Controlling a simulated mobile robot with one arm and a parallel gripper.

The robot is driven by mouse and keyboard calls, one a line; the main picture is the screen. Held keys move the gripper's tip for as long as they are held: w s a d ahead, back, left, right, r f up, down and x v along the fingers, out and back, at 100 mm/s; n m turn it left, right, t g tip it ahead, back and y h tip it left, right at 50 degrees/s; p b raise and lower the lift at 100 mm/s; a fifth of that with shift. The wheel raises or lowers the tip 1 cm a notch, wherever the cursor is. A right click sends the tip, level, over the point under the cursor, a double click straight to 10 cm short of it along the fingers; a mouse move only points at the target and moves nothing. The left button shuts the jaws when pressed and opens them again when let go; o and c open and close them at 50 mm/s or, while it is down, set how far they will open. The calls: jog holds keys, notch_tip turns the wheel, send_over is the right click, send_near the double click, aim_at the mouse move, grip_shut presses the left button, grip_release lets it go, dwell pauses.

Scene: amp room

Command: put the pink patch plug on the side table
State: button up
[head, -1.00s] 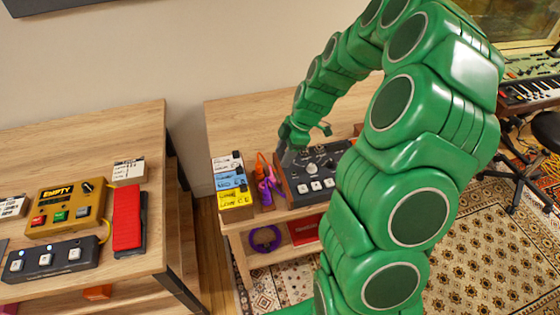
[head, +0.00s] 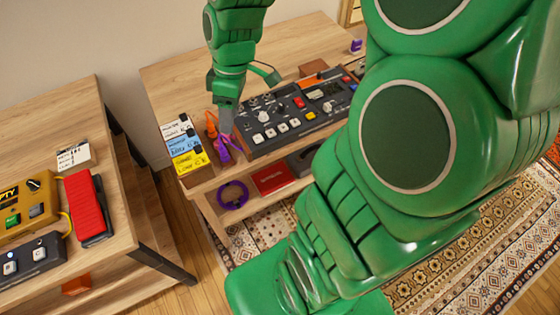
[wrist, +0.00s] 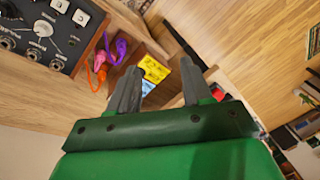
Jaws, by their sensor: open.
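My gripper (head: 226,127) hangs over the middle wooden table in the head view, open and empty, beside the patch plugs. In the wrist view its two fingers (wrist: 161,66) are spread, with the plugs left of them. The pink patch plug (wrist: 98,58) lies between an orange plug (wrist: 100,75) and a purple plug (wrist: 122,48) there. In the head view the purple plug (head: 224,153) and orange plug (head: 211,122) show, but I cannot clearly make out the pink one near the fingers. I cannot tell which wooden table, middle (head: 175,78) or left (head: 50,120), is the side table.
A dark mixer (head: 285,122) stands right of the plugs. Yellow, blue and white labelled cards (head: 187,148) lie left of them. The left table holds a red pedal (head: 85,203) and a yellow box (head: 28,205). A purple cable coil (head: 233,194) is on the lower shelf.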

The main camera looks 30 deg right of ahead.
jog(key=s+d+r+m+h, duration=0.1)
jog(key=s+m, duration=0.4)
jog(key=s, duration=0.5)
jog(key=s+d+r+m+h, duration=0.1)
jog(key=s+r+m, duration=0.3)
jog(key=s, duration=0.5)
jog(key=shift+s+r+m+g+h, duration=0.25)
jog(key=shift+s+m+g+h, duration=0.1)
jog(key=shift+m, duration=0.65)
